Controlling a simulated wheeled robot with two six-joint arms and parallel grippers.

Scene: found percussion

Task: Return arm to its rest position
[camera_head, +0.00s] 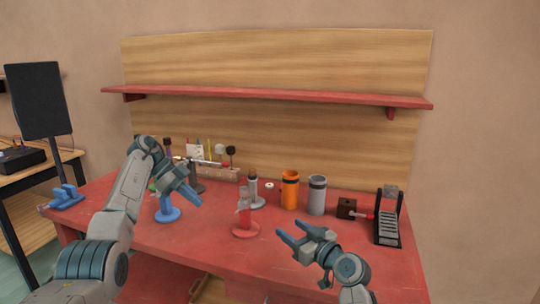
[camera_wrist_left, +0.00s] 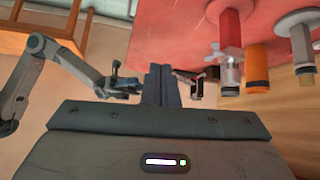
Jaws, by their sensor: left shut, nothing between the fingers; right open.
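My left arm comes in from the left in the head view. Its gripper (camera_head: 186,190) is shut and empty, held above the left part of the red table (camera_head: 225,258), in front of a blue round-based stand (camera_head: 167,213). The shut fingers also show in the left wrist view (camera_wrist_left: 160,84). The right arm also shows in the left wrist view, left of the left fingers.
An orange cylinder (camera_head: 290,191) and a grey cylinder (camera_head: 317,196) stand mid-table. A small dark box (camera_head: 346,208) and a black rack (camera_head: 388,224) are at the right. A red shelf (camera_head: 270,95) crosses the wooden back panel. A black panel (camera_head: 35,100) stands at the left.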

